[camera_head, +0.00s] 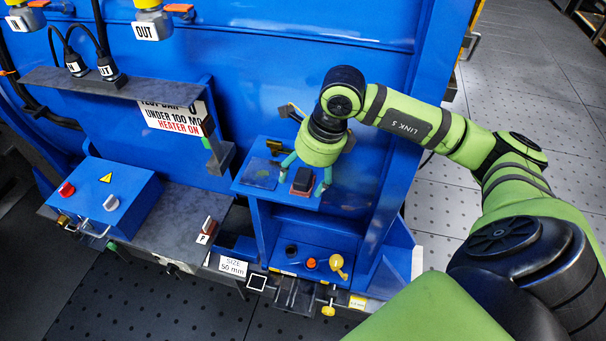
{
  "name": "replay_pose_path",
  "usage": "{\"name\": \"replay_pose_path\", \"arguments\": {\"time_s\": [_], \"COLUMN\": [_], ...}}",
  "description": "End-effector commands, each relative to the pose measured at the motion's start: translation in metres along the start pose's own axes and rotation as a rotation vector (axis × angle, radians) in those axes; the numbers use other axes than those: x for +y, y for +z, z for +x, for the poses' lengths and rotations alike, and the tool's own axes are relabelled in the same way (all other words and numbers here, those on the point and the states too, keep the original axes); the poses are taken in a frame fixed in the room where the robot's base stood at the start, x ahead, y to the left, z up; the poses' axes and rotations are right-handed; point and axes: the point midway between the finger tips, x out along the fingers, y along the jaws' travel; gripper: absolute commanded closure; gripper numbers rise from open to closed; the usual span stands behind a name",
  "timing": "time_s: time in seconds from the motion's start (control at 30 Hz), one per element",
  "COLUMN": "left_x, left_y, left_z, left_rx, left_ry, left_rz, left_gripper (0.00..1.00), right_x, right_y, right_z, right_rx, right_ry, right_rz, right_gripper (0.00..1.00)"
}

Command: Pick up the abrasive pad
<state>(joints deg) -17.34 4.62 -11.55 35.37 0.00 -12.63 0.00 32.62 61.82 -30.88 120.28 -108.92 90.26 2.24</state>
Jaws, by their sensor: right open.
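A small dark block with a reddish-brown lower edge, which looks like the abrasive pad (302,180), lies on the small blue shelf (244,188) on the machine's front. My right gripper (302,186) points down over it, with its teal fingers spread, one on each side of the block. The fingers look apart, and I cannot tell whether they touch it. The gripper body hides the back part of the shelf. My left gripper is not in view.
A dark flat square (262,173) lies left of the block on the shelf. Below are a blue ledge with a yellow knob (337,262) and small buttons. A blue control box (105,198) stands at left. A grey bracket (219,157) juts out left of the shelf.

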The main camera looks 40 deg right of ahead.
Motion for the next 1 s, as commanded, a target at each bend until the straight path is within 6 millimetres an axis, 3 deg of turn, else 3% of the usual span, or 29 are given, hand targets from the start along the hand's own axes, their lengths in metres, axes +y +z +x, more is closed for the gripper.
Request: {"name": "replay_pose_path", "arguments": {"time_s": [0.2,0.23,0.3,0.4,0.83,1.0], "left_x": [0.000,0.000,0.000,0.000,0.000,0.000], "left_y": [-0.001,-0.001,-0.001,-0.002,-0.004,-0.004], "left_z": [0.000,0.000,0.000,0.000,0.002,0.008], "left_rx": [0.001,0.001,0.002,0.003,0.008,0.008], "left_ry": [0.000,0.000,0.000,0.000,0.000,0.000], "left_rz": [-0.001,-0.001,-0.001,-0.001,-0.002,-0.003], "left_gripper": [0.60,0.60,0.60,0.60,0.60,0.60], "right_x": [0.000,0.000,0.000,0.000,0.001,0.000], "right_y": [0.000,0.000,0.000,0.000,-0.001,0.003], "right_z": [0.002,0.002,0.002,0.002,0.003,-0.008], "right_rx": [-0.001,-0.001,-0.001,-0.001,0.004,0.000], "right_ry": [-0.001,-0.001,0.000,0.000,0.004,0.001], "right_rz": [-0.001,-0.001,-0.001,-0.001,-0.001,-0.002], "right_gripper": [0.26,0.30,0.57,0.90,0.91,0.91]}}
